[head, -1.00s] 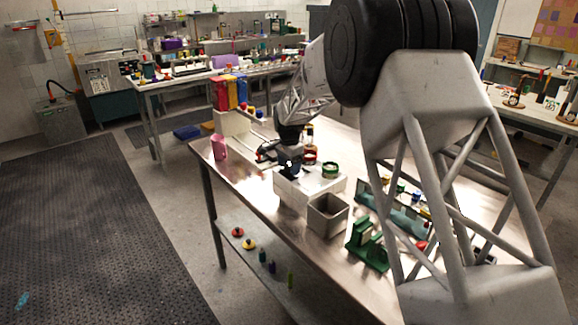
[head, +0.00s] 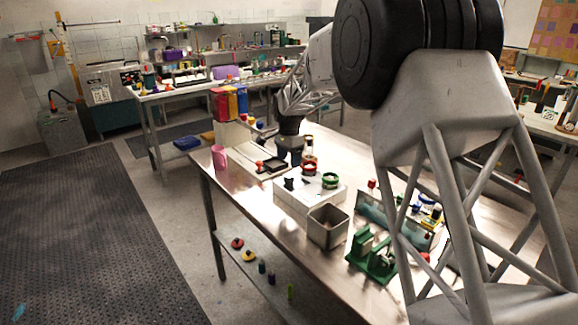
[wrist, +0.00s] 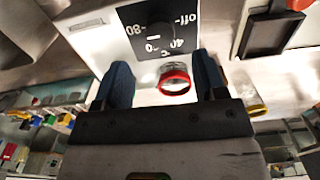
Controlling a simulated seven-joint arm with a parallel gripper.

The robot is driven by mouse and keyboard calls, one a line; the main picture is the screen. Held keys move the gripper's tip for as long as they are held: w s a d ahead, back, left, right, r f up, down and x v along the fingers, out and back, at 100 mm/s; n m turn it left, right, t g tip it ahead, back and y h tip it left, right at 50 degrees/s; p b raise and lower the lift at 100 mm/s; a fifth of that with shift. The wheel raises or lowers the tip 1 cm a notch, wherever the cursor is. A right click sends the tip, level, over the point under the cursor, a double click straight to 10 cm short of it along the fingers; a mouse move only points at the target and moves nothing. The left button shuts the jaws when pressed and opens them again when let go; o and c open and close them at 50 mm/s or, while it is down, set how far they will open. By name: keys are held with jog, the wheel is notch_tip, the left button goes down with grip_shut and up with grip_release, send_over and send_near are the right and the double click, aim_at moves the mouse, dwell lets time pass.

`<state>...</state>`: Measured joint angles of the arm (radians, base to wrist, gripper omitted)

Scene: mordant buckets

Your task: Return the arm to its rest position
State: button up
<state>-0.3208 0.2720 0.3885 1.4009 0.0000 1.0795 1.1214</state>
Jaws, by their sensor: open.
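My gripper (head: 290,150) hangs over the far side of the table, behind the white box, mostly hidden under my dark wrist in the head view. In the wrist view its two blue fingers (wrist: 163,78) are spread apart with nothing held between them. Past the fingers is a red-rimmed glass jar (wrist: 174,78), apart from both. The white box has a black dial face (wrist: 155,28) with temperature marks.
A grey square bin (head: 328,228) stands before the white box, with a green stand (head: 371,258) to its right. A pink cup (head: 219,157) and a black tray (head: 271,166) are at the left end. The metal tabletop (head: 350,155) is clear behind the box.

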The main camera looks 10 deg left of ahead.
jog(key=shift+r, duration=0.25)
jog(key=shift+s+d+r, duration=0.15)
jog(key=shift+d+r, duration=0.05)
jog(key=s+d+r+n, duration=0.1)
jog(key=s+d+r, duration=0.4)
jog(key=s, duration=0.4)
jog(key=s+d+r+n+t, duration=0.15)
jog(key=s+d+r, duration=0.25)
jog(key=s+d, duration=0.4)
jog(key=s+d+r+n, duration=0.2)
jog(key=s+d+r, duration=0.3)
jog(key=s, duration=0.4)
jog(key=s+d+f+n, duration=0.1)
jog(key=s+d+f, duration=0.1)
jog(key=s, duration=0.8)
jog(key=s+d+f+n, duration=0.2)
jog(key=s+d, duration=0.3)
jog(key=s, duration=0.5)
jog(key=s+d+f+n+t, duration=0.1)
jog(key=s+d+f, duration=0.1)
jog(key=s, duration=0.8)
jog(key=shift+s+d+f, duration=0.3)
jog(key=shift+d+f, duration=0.1)
jog(key=shift+d, duration=0.45)
